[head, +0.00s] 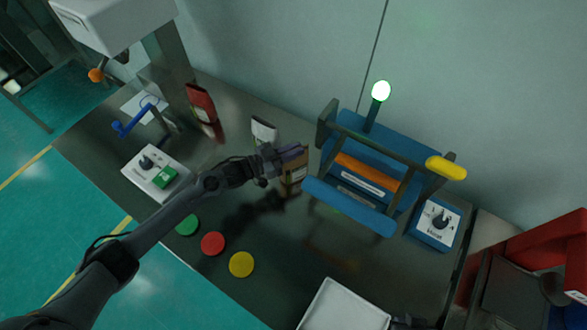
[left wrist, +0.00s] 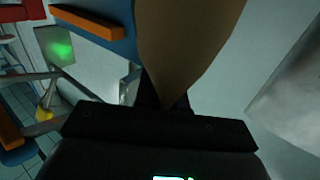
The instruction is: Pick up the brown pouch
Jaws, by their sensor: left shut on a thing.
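The brown pouch (head: 296,172) stands upright on the dark table, left of the blue sieve machine, with a pale label on its front. My left gripper (head: 284,154) is shut on its upper part. In the left wrist view the brown pouch (left wrist: 188,45) fills the top middle and runs down between the fingers, which are mostly hidden. A small dark part at the bottom edge beside the white tray may belong to my right gripper; its jaws cannot be made out.
A white pouch (head: 264,132) stands just behind the left gripper, and a red pouch (head: 201,103) further left. The blue sieve machine (head: 350,203) is close on the right. Green, red (head: 212,243) and yellow discs lie in front. A white tray (head: 343,308) is at the bottom.

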